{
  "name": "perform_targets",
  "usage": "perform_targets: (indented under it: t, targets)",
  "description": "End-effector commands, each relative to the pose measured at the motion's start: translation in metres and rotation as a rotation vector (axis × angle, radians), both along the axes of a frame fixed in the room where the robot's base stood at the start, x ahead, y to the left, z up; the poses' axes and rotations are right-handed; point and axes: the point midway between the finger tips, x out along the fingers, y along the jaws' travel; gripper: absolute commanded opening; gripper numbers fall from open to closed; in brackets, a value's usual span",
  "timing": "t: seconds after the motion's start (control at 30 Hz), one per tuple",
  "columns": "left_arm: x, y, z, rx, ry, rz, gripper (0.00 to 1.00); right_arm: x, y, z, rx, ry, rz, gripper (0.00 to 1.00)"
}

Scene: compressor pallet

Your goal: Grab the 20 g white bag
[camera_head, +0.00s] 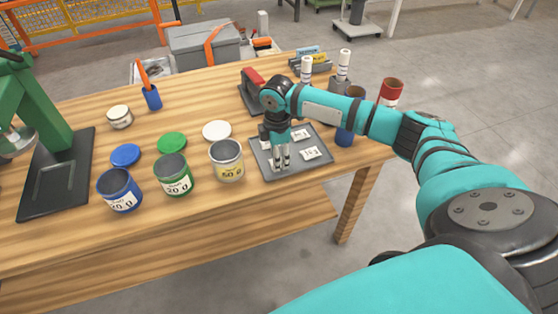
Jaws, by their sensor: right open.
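My right gripper (281,161) points down over the grey tray (269,172) on the wooden table. It is open, and its fingers look empty. Small white bags lie on the tray: one (311,153) to the right of the fingers, one (300,134) farther back, and one (266,145) to the left, partly hidden by the gripper. The print on the bags is too small to read, so I cannot tell which is 20 g. I cannot tell whether the fingertips touch the tray. My left gripper is not in view.
Blue (120,192), green (174,176) and white (227,162) cans stand left of the tray, with lids behind them. A dark blue cylinder (345,136) and a red one (390,92) stand to the right. A green machine (38,110) is at the far left.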

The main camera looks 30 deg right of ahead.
Motion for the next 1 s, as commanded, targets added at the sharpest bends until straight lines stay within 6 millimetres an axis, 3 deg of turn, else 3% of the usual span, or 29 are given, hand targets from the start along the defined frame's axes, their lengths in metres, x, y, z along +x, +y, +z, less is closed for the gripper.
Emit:
perform_targets:
  t: [0.1,0.33,0.6,1.0]
  targets:
    - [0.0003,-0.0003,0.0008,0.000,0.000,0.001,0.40,-0.0003,-0.0002,-0.0097,-0.001,0.000,0.000,0.44]
    - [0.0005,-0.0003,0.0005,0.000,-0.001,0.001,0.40,-0.0002,-0.0003,-0.0109,-0.001,-0.001,0.000,0.44]
    - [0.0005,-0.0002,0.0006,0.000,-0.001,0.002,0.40,-0.0001,-0.0003,-0.0105,-0.001,-0.001,0.000,0.11]
    - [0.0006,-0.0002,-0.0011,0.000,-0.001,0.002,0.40,0.0006,-0.0002,-0.0019,0.000,-0.003,0.000,0.10]
